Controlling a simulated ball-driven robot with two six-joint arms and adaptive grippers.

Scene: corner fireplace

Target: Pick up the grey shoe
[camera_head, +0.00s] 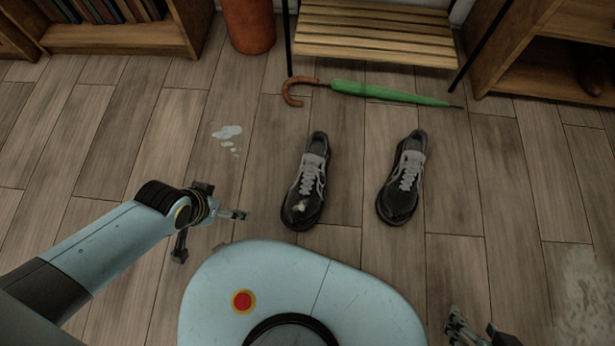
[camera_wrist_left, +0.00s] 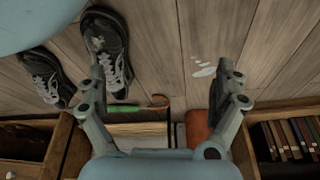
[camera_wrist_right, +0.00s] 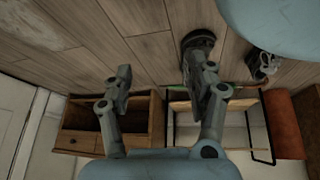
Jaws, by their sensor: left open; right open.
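Two dark grey-black shoes with pale laces stand apart on the wood floor, ahead of my base: the left shoe (camera_head: 305,185) and the right shoe (camera_head: 403,180). They look alike, so I cannot tell which is the grey one. My left gripper (camera_head: 210,237) is open and empty, left of the left shoe; in the left wrist view one finger overlaps that shoe (camera_wrist_left: 108,40), and the other shoe (camera_wrist_left: 45,75) is farther left. My right gripper (camera_head: 473,325) is open, at the bottom right of the head view, partly cut off. The right wrist view shows the right shoe (camera_wrist_right: 196,45) partly behind a finger.
A green umbrella (camera_head: 390,93) lies beyond the shoes, before a slatted bench (camera_head: 375,40). A terracotta pot (camera_head: 248,25) and bookcase (camera_head: 120,38) stand back left, a wooden shelf (camera_head: 550,75) back right. A puddle (camera_head: 227,133) lies left of the shoes.

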